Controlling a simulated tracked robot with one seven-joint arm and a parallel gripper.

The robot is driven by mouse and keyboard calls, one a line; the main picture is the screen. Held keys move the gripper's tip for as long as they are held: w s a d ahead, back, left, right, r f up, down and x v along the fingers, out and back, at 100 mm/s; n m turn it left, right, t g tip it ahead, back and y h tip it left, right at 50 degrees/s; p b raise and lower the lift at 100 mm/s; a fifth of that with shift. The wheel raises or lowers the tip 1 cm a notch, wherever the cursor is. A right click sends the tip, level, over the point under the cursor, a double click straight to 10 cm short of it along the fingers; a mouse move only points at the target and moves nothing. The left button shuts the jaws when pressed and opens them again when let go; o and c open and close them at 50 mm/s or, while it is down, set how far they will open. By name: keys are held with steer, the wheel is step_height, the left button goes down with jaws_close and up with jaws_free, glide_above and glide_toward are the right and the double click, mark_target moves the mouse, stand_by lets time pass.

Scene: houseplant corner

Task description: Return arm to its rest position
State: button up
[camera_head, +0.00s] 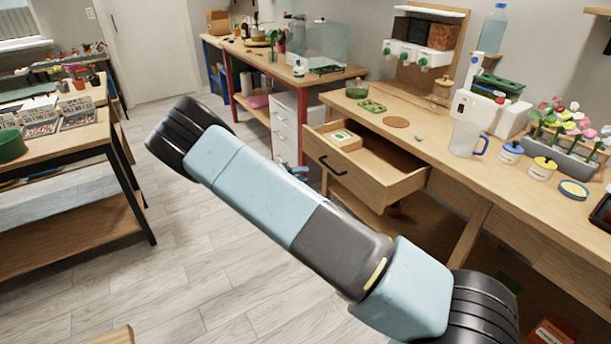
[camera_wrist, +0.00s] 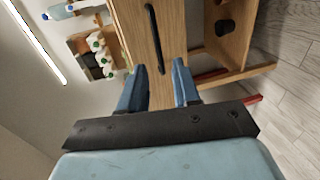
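My arm stretches across the middle of the head view, above the floor and in front of the open drawer. In the wrist view my gripper (camera_wrist: 159,88) shows two blue fingers standing apart with nothing between them. The front of the wooden drawer (camera_wrist: 150,30), with its dark handle, lies beyond the fingertips; I cannot tell the exact distance. In the head view the drawer (camera_head: 367,168) is pulled out and holds a small box (camera_head: 341,138). The gripper itself is mostly hidden behind my arm in the head view.
The wooden workbench (camera_head: 440,125) on the right carries a clear jug (camera_head: 465,138), jars and a flower planter (camera_head: 570,150). A black-framed table (camera_head: 100,135) with trays stands at the left. The tiled floor (camera_head: 190,250) between them is clear.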

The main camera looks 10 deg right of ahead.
steer(key=s+d+r+m+g+y, duration=0.25)
steer(key=s+d+r, duration=0.3)
steer(key=r, duration=0.35)
steer(key=s+d+r+m+g+y, duration=0.1)
steer(key=s+d+r+g+y, duration=0.15)
steer(key=s+d+r, duration=0.45)
steer(key=s+d+r+m+g+y, duration=0.1)
steer(key=s+d+r+m+y, duration=0.2)
steer(key=r, duration=0.7)
steer(key=s+r+t+y, duration=0.1)
steer(key=s+r, duration=0.3)
steer(key=s, duration=0.5)
steer(key=s+r+t+y, duration=0.2)
steer(key=s+r, duration=0.3)
steer(key=s, duration=0.5)
steer(key=s+d+r+n+t+y, duration=0.1)
steer(key=s+r+y, duration=0.2)
steer(key=s, duration=0.6)
steer(key=shift+s+r+t, duration=0.35)
steer(key=shift+r+t, duration=0.05)
steer(key=shift+r, duration=0.25)
